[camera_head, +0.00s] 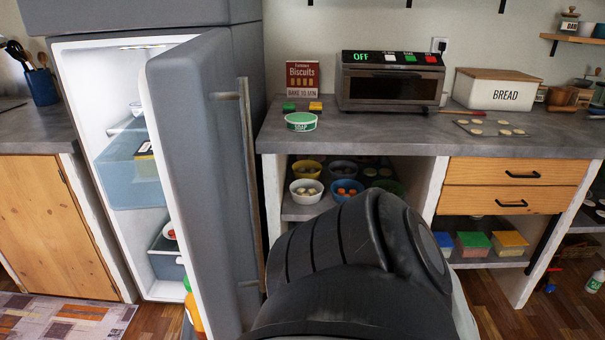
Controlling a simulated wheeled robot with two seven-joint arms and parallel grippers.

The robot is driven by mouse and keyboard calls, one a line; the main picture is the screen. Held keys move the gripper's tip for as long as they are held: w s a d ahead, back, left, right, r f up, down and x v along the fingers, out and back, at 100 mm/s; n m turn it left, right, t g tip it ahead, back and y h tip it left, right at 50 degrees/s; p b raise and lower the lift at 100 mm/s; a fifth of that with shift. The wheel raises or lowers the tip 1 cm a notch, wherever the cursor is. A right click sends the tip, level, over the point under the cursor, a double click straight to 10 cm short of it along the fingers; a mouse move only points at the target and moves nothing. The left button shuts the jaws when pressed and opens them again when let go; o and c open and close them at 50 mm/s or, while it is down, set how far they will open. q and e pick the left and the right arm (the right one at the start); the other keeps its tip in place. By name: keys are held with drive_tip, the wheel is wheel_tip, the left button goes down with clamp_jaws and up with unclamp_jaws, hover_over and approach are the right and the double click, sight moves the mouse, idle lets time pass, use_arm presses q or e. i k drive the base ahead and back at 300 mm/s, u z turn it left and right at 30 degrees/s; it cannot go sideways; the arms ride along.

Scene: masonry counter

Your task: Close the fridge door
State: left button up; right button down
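The grey fridge door (203,185) stands open, swung out toward me, with its long vertical handle (250,180) on the right side of its outer face. The lit white interior of the fridge (85,95) shows to the left of the door, with a clear drawer and some food inside. One of my arms, a large black link, fills the lower middle, just right of the door handle. It covers the handle's lower surroundings, and I cannot tell whether it touches the door. Neither gripper is in view.
Bowls sit on the shelf below. A wooden cabinet (45,225) and rug (65,318) lie left of the fridge.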

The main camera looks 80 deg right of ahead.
sight(189, 96)
drive_tip(key=k, duration=0.65)
drive_tip(key=z, duration=1.7)
drive_tip(key=i, duration=0.5)
drive_tip(key=u, duration=1.1)
drive_tip(key=k, duration=1.05)
drive_tip(key=z, duration=1.3)
drive_tip(key=i, duration=0.5)
